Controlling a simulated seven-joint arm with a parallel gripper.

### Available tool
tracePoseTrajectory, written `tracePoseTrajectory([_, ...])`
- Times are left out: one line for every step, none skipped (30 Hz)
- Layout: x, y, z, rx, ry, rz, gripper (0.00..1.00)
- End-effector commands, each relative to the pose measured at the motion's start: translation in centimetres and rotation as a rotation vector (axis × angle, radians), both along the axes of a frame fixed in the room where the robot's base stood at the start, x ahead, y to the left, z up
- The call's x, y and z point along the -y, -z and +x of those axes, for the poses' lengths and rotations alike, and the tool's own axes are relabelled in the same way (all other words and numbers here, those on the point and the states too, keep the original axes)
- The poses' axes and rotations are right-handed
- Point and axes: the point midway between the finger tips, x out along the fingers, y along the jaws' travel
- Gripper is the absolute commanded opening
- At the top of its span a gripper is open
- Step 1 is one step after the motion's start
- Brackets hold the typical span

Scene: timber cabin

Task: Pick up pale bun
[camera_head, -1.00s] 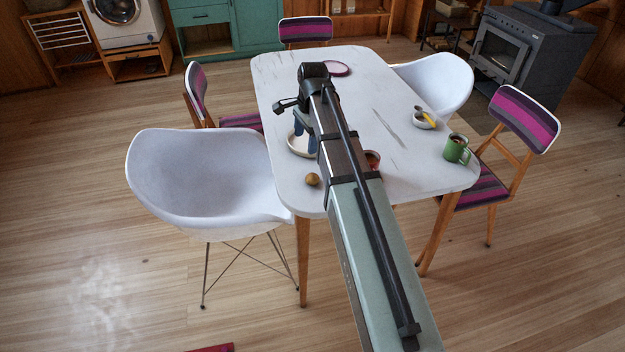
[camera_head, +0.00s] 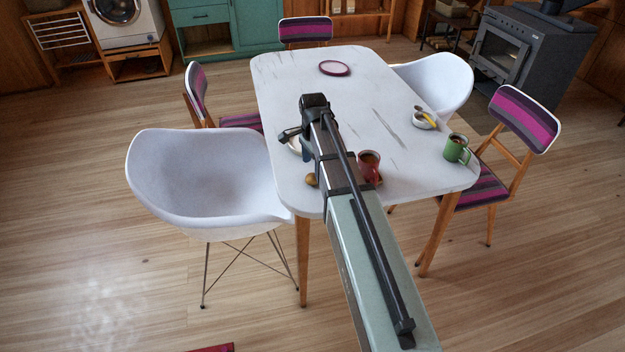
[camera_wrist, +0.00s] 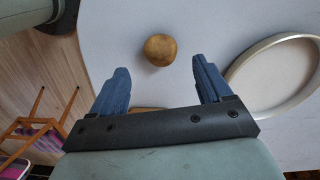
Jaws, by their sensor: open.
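The bun (camera_wrist: 159,49) is a small round golden-brown thing on the white table. In the wrist view it lies beyond my fingertips, roughly centred between them and apart from both. In the head view the bun (camera_head: 311,180) shows near the table's front left corner, partly hidden by my arm. My gripper (camera_wrist: 162,80) is open with two blue fingers, and nothing is between them. In the head view my arm hides most of the gripper.
A pale round dish (camera_wrist: 244,96) lies right of my fingers in the wrist view; it is mostly hidden in the head view (camera_head: 294,145). A red mug (camera_head: 369,168) stands right of my arm. A green mug (camera_head: 456,150), a bowl (camera_head: 418,122) and a plum plate (camera_head: 335,68) are farther off.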

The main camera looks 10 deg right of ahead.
Motion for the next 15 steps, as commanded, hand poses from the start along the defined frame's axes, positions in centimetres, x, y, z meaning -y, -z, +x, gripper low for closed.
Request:
tracePoseTrajectory([0.0, 0.1, 0.0, 0.000, 0.000, 0.000, 0.78])
tracePoseTrajectory([0.0, 0.2, 0.0, 0.000, 0.000, 0.000, 0.78])
tracePoseTrajectory([0.0, 0.3, 0.0, 0.000, 0.000, 0.000, 0.78])
tracePoseTrajectory([0.1, 0.4, 0.0, 0.000, 0.000, 0.000, 0.78])
tracePoseTrajectory([0.1, 0.6, 0.0, 0.000, 0.000, 0.000, 0.78])
tracePoseTrajectory([0.1, 0.9, 0.0, 0.000, 0.000, 0.000, 0.78])
tracePoseTrajectory([0.2, 1.2, 0.0, 0.000, 0.000, 0.000, 0.78])
tracePoseTrajectory([0.2, 1.5, 0.0, 0.000, 0.000, 0.000, 0.78])
tracePoseTrajectory([0.3, 1.9, 0.1, -0.001, 0.000, 0.000, 0.78])
tracePoseTrajectory([0.3, 2.3, 0.1, -0.001, 0.000, 0.001, 0.78])
tracePoseTrajectory([0.4, 2.7, 0.1, -0.002, 0.000, 0.000, 0.78])
tracePoseTrajectory([0.4, 3.2, 0.1, -0.001, 0.000, 0.001, 0.78])
tracePoseTrajectory([0.4, 3.6, 0.1, -0.001, 0.000, 0.001, 0.78])
tracePoseTrajectory([0.4, 4.0, 0.1, -0.001, 0.000, 0.000, 0.78])
tracePoseTrajectory([0.4, 4.4, 0.1, -0.001, 0.000, 0.001, 0.78])
